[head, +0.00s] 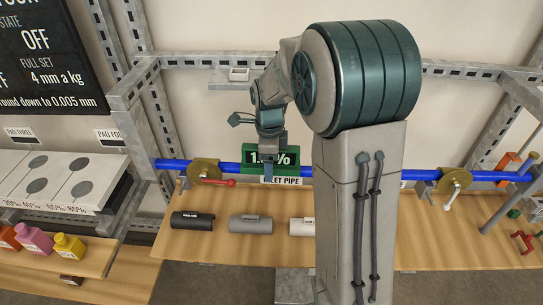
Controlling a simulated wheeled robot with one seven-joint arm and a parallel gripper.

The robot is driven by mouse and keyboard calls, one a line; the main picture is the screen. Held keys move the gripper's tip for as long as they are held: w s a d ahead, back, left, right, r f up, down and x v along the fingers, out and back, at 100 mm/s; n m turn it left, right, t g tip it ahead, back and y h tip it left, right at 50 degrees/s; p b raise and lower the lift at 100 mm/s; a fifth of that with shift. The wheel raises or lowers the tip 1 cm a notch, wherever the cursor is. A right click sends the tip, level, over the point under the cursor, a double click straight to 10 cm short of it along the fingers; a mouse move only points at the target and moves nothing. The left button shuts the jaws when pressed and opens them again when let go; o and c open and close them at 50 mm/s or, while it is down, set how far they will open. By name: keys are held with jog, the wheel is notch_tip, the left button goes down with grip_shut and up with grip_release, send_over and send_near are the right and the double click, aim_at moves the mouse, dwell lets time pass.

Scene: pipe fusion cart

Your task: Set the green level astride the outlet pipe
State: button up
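My gripper (271,154) points down at the level's middle. One finger crosses the front of the display and covers part of the reading. The other finger is hidden, so its grip on the level is not clear.
Brass-coloured clamps (203,172) and (456,182) hold the pipe; the left one has a red handle. Dark, grey and white cylinders lie on the wooden shelf (260,253) below. Bottles (69,246) stand at left. My arm hides the pipe's middle right.

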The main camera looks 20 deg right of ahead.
jog(key=c, duration=1.3)
jog(key=shift+o, duration=0.2)
notch_tip(320, 180, up, 10)
jog(key=shift+r+b, duration=0.1)
jog(key=shift+b, duration=0.7)
